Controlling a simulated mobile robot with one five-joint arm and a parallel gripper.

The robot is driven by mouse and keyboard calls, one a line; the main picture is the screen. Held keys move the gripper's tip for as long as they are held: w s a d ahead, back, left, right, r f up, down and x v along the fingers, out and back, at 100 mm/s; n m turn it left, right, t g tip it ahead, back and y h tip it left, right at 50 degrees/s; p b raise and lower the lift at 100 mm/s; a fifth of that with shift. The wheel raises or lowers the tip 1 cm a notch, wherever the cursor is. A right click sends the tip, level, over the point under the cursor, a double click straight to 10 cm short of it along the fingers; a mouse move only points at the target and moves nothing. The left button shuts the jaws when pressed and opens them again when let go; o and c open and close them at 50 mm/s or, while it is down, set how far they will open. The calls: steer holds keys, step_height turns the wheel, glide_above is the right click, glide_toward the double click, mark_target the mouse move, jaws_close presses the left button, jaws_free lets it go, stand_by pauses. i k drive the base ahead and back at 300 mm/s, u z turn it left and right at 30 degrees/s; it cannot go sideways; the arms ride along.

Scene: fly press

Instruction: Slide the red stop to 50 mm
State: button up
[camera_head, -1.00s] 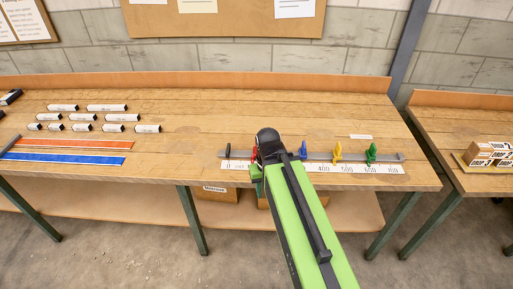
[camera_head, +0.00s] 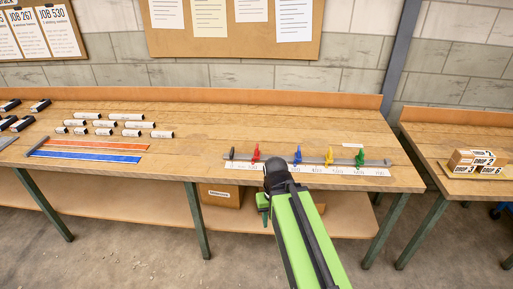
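The red stop (camera_head: 256,152) stands upright on a grey rail (camera_head: 280,159) near the bench's front edge. It is near the rail's left end, between a black end post (camera_head: 231,153) and the blue stop (camera_head: 298,154). A white scale strip (camera_head: 300,168) lies in front of the rail; its small numbers near the red stop are too blurred to read exactly. My gripper (camera_head: 264,214) hangs at the end of my green arm, in front of and below the red stop in the picture, apart from it. Its fingers are too small and hidden to show their opening.
A yellow stop (camera_head: 329,157) and a green stop (camera_head: 360,158) stand farther right on the rail. Labelled dark bars (camera_head: 133,124) and orange and blue strips (camera_head: 95,157) lie on the left. The bench (camera_head: 200,150) is clear between.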

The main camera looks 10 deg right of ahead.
mark_target(256, 155)
steer(key=u, duration=0.6)
steer(key=i, duration=1.4)
steer(key=u, duration=0.25)
